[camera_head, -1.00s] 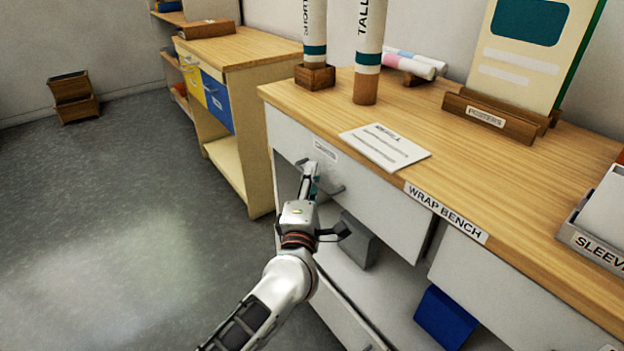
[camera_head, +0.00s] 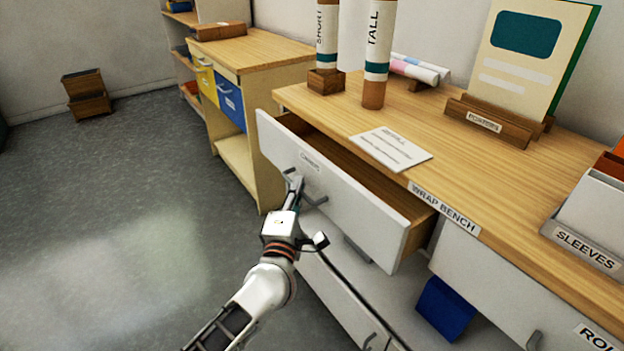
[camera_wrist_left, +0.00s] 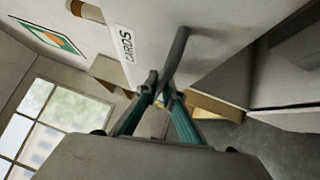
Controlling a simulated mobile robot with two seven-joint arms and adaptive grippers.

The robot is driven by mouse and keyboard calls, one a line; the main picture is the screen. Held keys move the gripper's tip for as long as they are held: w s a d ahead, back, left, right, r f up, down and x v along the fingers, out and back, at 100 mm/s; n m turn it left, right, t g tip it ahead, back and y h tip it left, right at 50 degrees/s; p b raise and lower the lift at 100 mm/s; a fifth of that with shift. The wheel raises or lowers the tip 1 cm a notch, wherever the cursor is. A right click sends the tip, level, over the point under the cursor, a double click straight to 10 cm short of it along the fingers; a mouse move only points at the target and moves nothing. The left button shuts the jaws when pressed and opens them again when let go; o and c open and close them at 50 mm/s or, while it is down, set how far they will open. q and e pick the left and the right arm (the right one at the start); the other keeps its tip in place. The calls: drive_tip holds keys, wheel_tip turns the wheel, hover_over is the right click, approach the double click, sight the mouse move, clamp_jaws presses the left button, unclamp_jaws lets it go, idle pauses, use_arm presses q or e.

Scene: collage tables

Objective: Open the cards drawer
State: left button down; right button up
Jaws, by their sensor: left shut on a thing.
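The cards drawer (camera_head: 352,212) has a white front and stands part way out of the wrap bench, with its wooden inside showing. Its label reads CARDS in the left wrist view (camera_wrist_left: 126,45). My left gripper (camera_head: 296,184) is at the drawer front, shut on the grey bar handle (camera_wrist_left: 175,58) near one end of it. In the left wrist view both fingers (camera_wrist_left: 160,92) meet around the handle. The rest of the handle shows to the right of the gripper in the head view. My right gripper is not in view.
The wrap bench top (camera_head: 450,165) holds a card sheet (camera_head: 391,148), two upright tubes, a poster stand (camera_head: 495,125) and a sleeves box (camera_head: 580,245). A blue box (camera_head: 445,308) sits below.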

use_arm(q)
drive_tip(key=s+a+p, duration=0.3)
drive_tip(key=s+a, duration=0.3)
drive_tip(key=a, duration=0.3)
drive_tip(key=s+a+p, duration=0.2)
drive_tip(key=s+a, duration=0.5)
drive_tip(key=a, duration=0.2)
drive_tip(key=shift+s+a+p, duration=0.2)
drive_tip(key=shift+s+p, duration=0.05)
drive_tip(key=shift+p, duration=0.15)
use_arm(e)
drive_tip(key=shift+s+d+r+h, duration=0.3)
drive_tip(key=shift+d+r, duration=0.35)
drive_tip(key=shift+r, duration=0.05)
use_arm(q)
drive_tip(key=c, duration=2.2)
unclamp_jaws()
drive_tip(key=shift+o, duration=0.2)
drive_tip(key=v, duration=1.2)
